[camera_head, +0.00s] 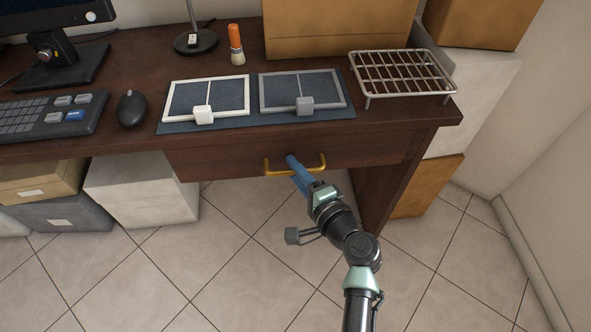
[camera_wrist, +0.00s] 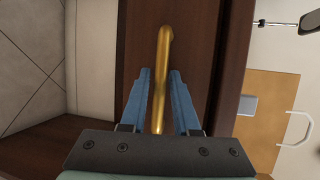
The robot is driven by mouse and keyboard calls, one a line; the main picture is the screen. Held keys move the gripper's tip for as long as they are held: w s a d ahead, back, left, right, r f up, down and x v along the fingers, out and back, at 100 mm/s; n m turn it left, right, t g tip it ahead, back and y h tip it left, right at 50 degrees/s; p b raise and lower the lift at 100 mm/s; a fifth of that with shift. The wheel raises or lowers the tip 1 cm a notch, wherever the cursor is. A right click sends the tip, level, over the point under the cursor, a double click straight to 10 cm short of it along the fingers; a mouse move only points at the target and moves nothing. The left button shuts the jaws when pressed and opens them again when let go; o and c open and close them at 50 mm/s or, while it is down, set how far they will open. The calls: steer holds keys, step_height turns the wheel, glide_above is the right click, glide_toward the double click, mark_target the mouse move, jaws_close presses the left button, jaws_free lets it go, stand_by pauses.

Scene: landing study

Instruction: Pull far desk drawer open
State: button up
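The desk drawer (camera_head: 217,160) is a dark brown wooden front under the desktop, and it looks closed. Its brass bar handle (camera_head: 272,172) runs sideways across the drawer front. My gripper (camera_head: 294,168) has blue fingers and reaches the handle from the front. In the wrist view, the handle (camera_wrist: 162,50) lies between the two fingertips of my gripper (camera_wrist: 160,75). The fingers stand on either side of the bar, with a narrow gap seeming to show beside it. The fingers hide part of the handle in the head view.
The desktop (camera_head: 290,45) holds a dark mat (camera_head: 245,121) with two framed panels, a wire rack (camera_head: 402,75), a mouse (camera_head: 131,108) and a keyboard (camera_head: 50,115). Boxes (camera_head: 142,190) stand under the desk at left. The tiled floor before the drawer is clear.

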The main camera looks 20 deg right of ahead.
jaws_close()
stand_by(1.4)
